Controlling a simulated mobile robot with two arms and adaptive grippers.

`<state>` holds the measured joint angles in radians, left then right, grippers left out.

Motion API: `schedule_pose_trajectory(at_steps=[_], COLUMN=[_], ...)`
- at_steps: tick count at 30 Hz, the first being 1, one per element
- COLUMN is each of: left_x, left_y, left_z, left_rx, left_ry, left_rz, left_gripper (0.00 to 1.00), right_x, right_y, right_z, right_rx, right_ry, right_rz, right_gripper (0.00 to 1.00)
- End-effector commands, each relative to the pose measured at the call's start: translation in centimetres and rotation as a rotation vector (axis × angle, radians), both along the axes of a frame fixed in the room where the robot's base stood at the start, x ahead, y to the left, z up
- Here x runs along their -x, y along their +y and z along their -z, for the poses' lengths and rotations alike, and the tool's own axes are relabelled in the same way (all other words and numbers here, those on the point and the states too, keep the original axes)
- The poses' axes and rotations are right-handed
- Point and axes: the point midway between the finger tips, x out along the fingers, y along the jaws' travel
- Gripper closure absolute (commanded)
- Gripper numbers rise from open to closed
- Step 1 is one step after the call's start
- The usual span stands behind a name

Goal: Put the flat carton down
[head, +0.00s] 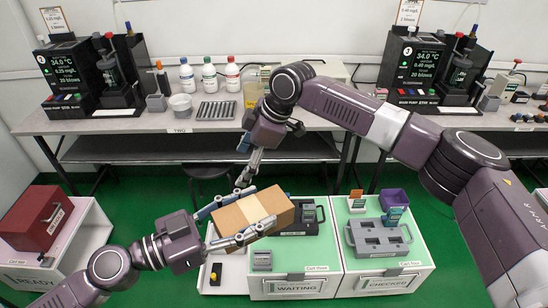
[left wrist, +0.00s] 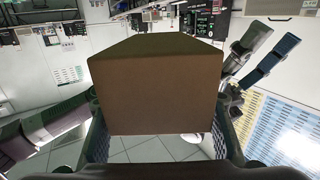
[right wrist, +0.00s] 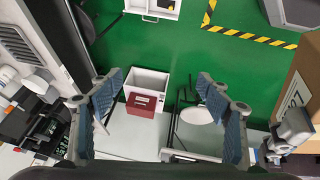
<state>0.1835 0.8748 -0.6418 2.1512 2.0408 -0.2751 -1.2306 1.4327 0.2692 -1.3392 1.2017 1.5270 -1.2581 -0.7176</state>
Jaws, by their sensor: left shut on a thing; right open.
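The flat carton (head: 252,212) is a brown cardboard box with a pale tape strip. My left gripper (head: 228,222) is shut on it and holds it up over the left part of the WAITING cart (head: 298,254). The carton (left wrist: 155,88) fills the middle of the left wrist view between the fingers. My right gripper (head: 243,178) is open and empty, just above and behind the carton in the head view. In the right wrist view its fingers (right wrist: 163,115) are spread apart, with part of the carton (right wrist: 298,95) at the right edge.
The WAITING cart bears a dark tray (head: 309,217) and a small grey block (head: 262,260). The CHECKED cart (head: 410,262) bears a grey tray (head: 378,236) and a purple bin (head: 393,199). A red box (head: 36,217) sits on the READY cart (head: 82,246). Bottles and testers line the back bench (head: 150,124).

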Motion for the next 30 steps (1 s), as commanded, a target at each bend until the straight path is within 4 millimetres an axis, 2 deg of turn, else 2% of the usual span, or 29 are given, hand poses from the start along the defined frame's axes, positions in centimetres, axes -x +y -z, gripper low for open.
schedule_pose_trajectory(at_steps=[1, 5, 7, 10, 15, 19, 22, 26, 30], left_x=[0.0, 0.0, 0.0, 0.0, 0.0, 0.0, 0.0, 0.0, 0.0], left_y=[0.0, 0.0, 0.0, 0.0, 0.0, 0.0, 0.0, 0.0, 0.0], left_z=[-0.1, -0.1, -0.1, -0.1, -0.1, -0.1, -0.1, -0.1, -0.1], left_rx=[0.001, 0.001, 0.001, 0.001, 0.001, 0.001, 0.001, 0.001, 0.001], left_ry=[-0.002, -0.002, -0.002, -0.002, -0.002, -0.002, -0.002, -0.002, -0.002], left_rz=[0.000, 0.000, 0.000, 0.000, 0.000, 0.000, 0.000, 0.000, 0.000], left_gripper=[0.81, 0.81, 0.81, 0.81, 0.81, 0.81, 0.81, 0.81, 0.81], right_x=[0.7, 3.9, 6.8, 10.5, 14.0, 15.0, 15.2, 15.2, 15.2], right_y=[-0.4, -1.8, -2.6, -4.0, -5.9, -6.7, -6.9, -6.9, -6.9], right_z=[-2.0, -6.0, -8.3, -10.6, -13.0, -13.7, -13.2, -11.4, -8.6], right_rx=[0.036, 0.141, 0.214, 0.309, 0.424, 0.464, 0.474, 0.473, 0.473], right_ry=[-0.012, -0.001, 0.017, 0.042, 0.055, 0.057, 0.058, 0.059, 0.060], right_rz=[-0.048, -0.172, -0.253, -0.341, -0.421, -0.444, -0.448, -0.447, -0.447], right_gripper=[0.29, 0.29, 0.29, 0.29, 0.29, 0.29, 0.29, 0.29, 0.29])
